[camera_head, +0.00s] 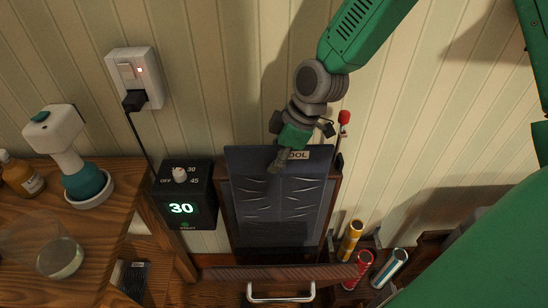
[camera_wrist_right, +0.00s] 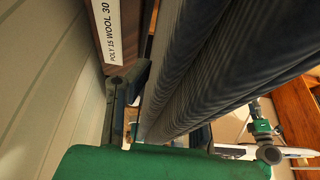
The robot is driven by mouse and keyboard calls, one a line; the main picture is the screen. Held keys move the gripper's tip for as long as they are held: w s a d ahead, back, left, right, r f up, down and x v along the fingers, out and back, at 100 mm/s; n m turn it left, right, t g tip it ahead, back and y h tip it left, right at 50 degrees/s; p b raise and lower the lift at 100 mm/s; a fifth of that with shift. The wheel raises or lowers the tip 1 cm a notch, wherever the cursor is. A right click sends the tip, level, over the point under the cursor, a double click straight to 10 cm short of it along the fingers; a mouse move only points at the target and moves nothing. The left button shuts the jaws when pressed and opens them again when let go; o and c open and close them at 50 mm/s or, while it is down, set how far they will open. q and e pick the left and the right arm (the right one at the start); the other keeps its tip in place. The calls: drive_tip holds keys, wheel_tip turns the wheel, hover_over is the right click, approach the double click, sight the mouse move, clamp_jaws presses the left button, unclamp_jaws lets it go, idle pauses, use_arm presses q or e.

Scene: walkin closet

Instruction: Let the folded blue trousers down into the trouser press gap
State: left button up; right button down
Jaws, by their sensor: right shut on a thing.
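The folded dark blue trousers (camera_head: 280,205) hang flat, with creases across them, against the upright wooden trouser press (camera_head: 338,190). Their lower end is down near the press's front panel (camera_head: 290,272); how deep it is in the gap is hard to tell. My right gripper (camera_head: 281,160) is at their top edge, shut on the cloth. In the right wrist view the dark ribbed cloth (camera_wrist_right: 215,65) fills the upper middle, close to the fingers (camera_wrist_right: 160,120).
A timer box (camera_head: 181,207) reading 30 stands left of the press. A wooden table (camera_head: 105,225) holds a teal and white device (camera_head: 75,165), a bottle and a glass. Several coloured tubes (camera_head: 350,240) stand right of the press. A metal handle (camera_head: 281,297) is in front.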

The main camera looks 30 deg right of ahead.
sight(274, 187)
drive_tip(key=f+b, duration=0.1)
drive_tip(key=f, duration=0.1)
drive_tip(key=f+b, duration=0.2)
drive_tip(key=f, duration=0.1)
drive_tip(key=f+b, duration=0.1)
drive_tip(key=f, duration=0.2)
drive_tip(key=shift+w+d+f+b, duration=0.15)
drive_tip(key=shift+w+f+b, duration=0.05)
drive_tip(key=shift+w+b, duration=0.1)
drive_tip(key=shift+s+f, duration=0.1)
drive_tip(key=shift+f, duration=0.1)
drive_tip(key=shift+s+f+b, duration=0.55)
drive_tip(key=c, duration=1.3)
unclamp_jaws()
drive_tip(key=shift+w+f, duration=0.1)
drive_tip(key=shift+f, duration=0.05)
drive_tip(key=shift+o, duration=0.2)
drive_tip(key=shift+w+f, duration=0.2)
drive_tip(key=shift+w, duration=0.35)
drive_tip(key=shift+r, duration=0.15)
